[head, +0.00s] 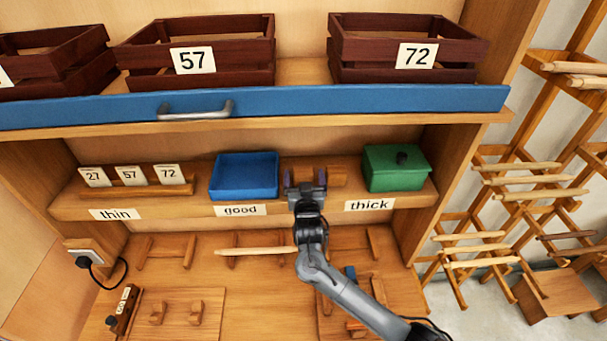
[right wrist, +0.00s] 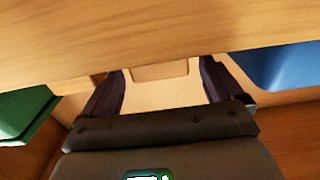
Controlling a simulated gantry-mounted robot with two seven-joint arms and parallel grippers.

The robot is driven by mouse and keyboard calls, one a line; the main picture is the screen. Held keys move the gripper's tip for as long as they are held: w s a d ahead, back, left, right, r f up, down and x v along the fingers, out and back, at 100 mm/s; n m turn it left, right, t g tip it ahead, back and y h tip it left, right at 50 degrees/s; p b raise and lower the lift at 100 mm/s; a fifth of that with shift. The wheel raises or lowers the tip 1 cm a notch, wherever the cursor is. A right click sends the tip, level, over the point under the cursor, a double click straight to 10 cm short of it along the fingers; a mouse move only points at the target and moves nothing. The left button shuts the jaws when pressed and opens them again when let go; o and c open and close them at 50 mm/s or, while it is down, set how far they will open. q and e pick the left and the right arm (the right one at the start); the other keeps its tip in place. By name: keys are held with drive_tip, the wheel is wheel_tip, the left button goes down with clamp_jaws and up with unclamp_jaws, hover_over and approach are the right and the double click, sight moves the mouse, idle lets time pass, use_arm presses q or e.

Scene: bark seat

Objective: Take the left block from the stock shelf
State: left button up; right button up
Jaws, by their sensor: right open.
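The stock shelf (head: 330,206) holds two wooden blocks between the blue tray and the green box. The left block (head: 305,173) is mostly hidden behind my right gripper (head: 306,181); the right block (head: 338,176) shows just to the right of it. In the right wrist view my right gripper (right wrist: 160,78) is open, one dark finger on each side. The left block (right wrist: 160,71) appears between its fingertips, apparently untouched; I cannot tell how deep it sits between them. Part of the right block (right wrist: 82,86) shows outside the left-hand finger. My left gripper is out of view.
The blue tray (head: 244,178) stands left of the blocks and the green lidded box (head: 395,168) right. A blue-fronted shelf (head: 300,103) with crates hangs above. Number cards (head: 130,176) stand at left. A pale rod (head: 255,251) lies on the bench below.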

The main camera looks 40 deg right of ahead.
drive_tip(key=shift+w+d, duration=0.3)
drive_tip(key=shift+w, duration=0.2)
drive_tip(key=shift+c, duration=0.2)
drive_tip(key=c, duration=1)
drive_tip(key=shift+c, duration=0.2)
